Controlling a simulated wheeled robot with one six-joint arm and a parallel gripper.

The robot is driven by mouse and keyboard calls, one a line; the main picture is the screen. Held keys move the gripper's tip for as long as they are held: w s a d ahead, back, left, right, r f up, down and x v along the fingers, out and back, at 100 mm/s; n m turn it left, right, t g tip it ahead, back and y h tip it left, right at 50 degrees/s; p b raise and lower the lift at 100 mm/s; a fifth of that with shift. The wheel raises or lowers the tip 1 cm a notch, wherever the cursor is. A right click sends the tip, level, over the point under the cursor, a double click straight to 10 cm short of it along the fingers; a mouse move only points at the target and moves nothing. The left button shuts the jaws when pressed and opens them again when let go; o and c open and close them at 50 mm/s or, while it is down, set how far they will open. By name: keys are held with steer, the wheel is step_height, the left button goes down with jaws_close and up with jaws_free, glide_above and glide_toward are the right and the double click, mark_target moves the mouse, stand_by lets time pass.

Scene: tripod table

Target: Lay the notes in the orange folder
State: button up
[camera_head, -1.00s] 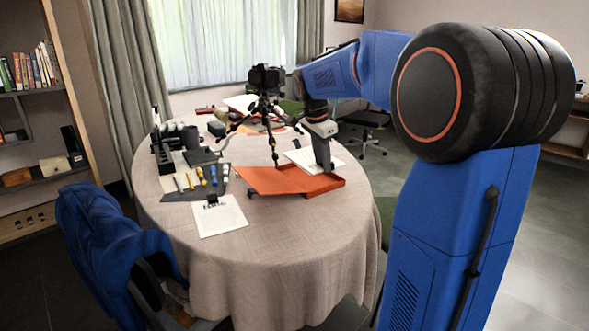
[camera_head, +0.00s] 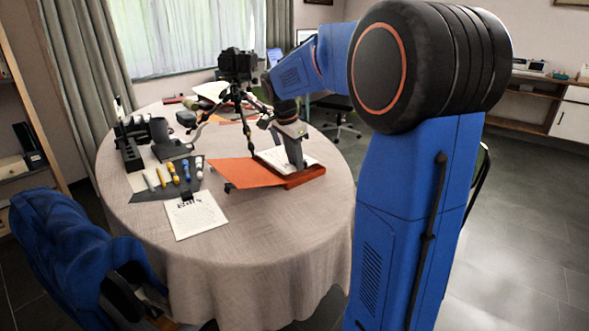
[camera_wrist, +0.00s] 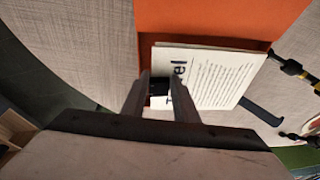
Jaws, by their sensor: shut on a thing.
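My gripper (camera_head: 297,166) reaches down over the right part of the open orange folder (camera_head: 245,173). In the wrist view its fingers (camera_wrist: 160,90) are shut on a small black clip at the edge of the white printed notes (camera_wrist: 222,80). In the head view these notes (camera_head: 272,156) show beside and behind the gripper, partly hidden by it. The orange folder (camera_wrist: 215,17) fills the top of the wrist view behind the notes, with a dark band along their edge. I cannot tell whether the notes touch the folder.
Another printed sheet (camera_head: 197,216) with a black clip lies at the front left of the table (camera_head: 262,222). A dark mat (camera_head: 150,192) with several markers lies behind it. A camera on a tripod (camera_head: 237,66) stands close behind the folder. The front of the table is bare.

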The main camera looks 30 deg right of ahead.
mark_target(295, 169)
steer(key=shift+a+x, duration=0.2)
steer(key=shift+x, duration=0.65)
steer(key=shift+a+x, duration=0.15)
steer(key=shift+x, duration=0.65)
steer(key=shift+s+f, duration=0.2)
steer(key=shift+f, duration=0.05)
steer(key=o, duration=1.1)
steer(key=shift+r, duration=0.15)
steer(key=v, duration=1.2)
